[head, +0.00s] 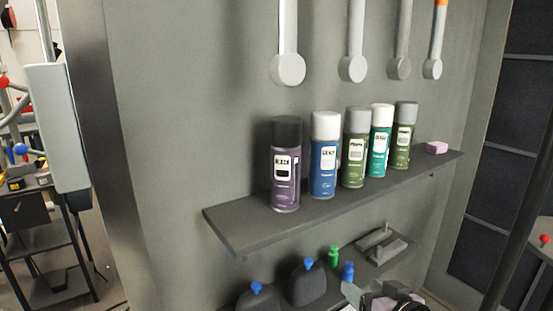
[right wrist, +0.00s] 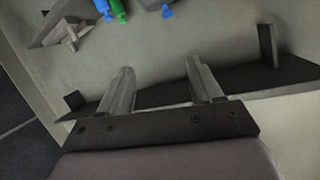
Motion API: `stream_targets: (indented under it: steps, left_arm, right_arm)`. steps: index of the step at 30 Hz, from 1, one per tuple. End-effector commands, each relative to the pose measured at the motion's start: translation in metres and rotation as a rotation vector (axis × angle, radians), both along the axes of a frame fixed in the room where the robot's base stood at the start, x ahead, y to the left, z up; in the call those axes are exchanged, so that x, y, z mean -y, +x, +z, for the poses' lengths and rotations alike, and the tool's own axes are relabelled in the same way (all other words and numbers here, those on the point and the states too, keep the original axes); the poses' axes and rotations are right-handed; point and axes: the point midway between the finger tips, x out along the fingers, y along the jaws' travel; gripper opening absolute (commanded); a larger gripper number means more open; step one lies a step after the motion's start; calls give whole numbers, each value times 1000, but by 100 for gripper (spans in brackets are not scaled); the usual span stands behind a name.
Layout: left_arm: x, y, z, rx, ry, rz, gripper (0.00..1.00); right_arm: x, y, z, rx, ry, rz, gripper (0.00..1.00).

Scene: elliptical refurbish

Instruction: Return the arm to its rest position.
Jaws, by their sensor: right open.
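My right gripper (head: 366,296) shows at the bottom edge of the head view, in front of the lower shelf, partly cut off by the frame. In the right wrist view my right gripper (right wrist: 158,66) has its two grey fingers spread apart with nothing between them. A dark shelf or ledge (right wrist: 150,97) passes behind the fingers in that view. My left gripper is in neither view.
Several spray cans (head: 325,160) and a pink block (head: 437,148) stand on the upper shelf (head: 240,228). Below are dark blue-capped containers (head: 308,285), small green (head: 333,255) and blue (head: 348,271) bottles and a grey tool (head: 381,246). Round-ended tools (head: 288,68) hang above.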

Motion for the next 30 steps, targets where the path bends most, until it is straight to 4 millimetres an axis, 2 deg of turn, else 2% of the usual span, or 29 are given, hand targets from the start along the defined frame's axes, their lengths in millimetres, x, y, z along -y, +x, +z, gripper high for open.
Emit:
stream_targets:
  steps: [1,6,8,12,15,18,21,25,30]
  left_arm:
    - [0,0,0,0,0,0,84]
    - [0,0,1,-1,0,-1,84]
    - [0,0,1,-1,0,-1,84]
    - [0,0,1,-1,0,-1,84]
    - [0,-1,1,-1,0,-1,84]
    - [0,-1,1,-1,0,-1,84]
    - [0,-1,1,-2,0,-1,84]
    - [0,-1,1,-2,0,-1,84]
    - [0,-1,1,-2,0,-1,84]
  right_arm:
    - [2,-16,-27,-28,-14,-9,65]
    - [10,-68,-96,-87,-73,-32,65]
    - [12,-89,-118,-107,-97,-37,65]
    - [17,-144,-162,-156,-155,-40,65]
    - [21,-181,-185,-185,-194,-37,65]
    - [23,-212,-201,-209,-226,-30,65]
    - [24,-233,-210,-223,-248,-25,65]
    - [24,-245,-214,-231,-260,-20,65]
    - [24,-246,-215,-230,-262,-19,65]
